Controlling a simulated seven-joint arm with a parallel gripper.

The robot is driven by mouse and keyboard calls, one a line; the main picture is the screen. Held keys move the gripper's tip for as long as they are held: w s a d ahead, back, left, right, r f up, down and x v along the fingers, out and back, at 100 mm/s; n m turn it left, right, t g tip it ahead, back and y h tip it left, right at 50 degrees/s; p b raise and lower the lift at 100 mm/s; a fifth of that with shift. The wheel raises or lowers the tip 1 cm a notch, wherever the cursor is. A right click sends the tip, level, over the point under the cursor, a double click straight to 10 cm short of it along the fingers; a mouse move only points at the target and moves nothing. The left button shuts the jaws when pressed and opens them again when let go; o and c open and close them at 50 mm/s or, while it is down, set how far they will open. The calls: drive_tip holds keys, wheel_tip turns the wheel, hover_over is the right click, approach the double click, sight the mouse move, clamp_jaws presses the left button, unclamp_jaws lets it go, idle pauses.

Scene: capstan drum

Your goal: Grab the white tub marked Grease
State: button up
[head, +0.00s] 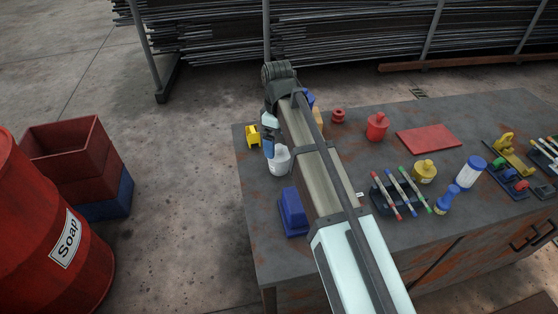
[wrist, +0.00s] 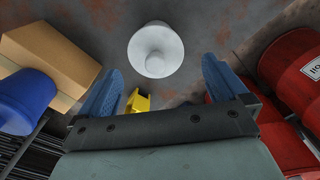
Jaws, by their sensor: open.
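A white tub (head: 279,161) stands near the left edge of the workbench, partly hidden behind my arm in the head view. In the wrist view the white tub (wrist: 155,52) shows above and between my fingertips, with clear space to each finger. No Grease lettering is readable on it. My gripper (wrist: 164,70) is open, with two blue fingers spread and nothing between them. In the head view my gripper (head: 268,146) is just behind and left of the tub, partly hidden by it and my arm.
A yellow object (head: 253,136) stands close to my gripper at the bench corner. A blue block (head: 292,211) is in front of the tub. A cardboard box (wrist: 52,62) and blue container (wrist: 24,98) are left in the wrist view.

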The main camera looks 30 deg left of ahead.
sight(279, 146)
drive_tip(key=shift+w+f, duration=0.15)
drive_tip(key=shift+f, duration=1.2)
drive_tip(key=shift+w+f, duration=0.1)
drive_tip(key=shift+f, duration=1.25)
drive_tip(key=shift+c, duration=0.5)
drive_tip(key=c, duration=1.1)
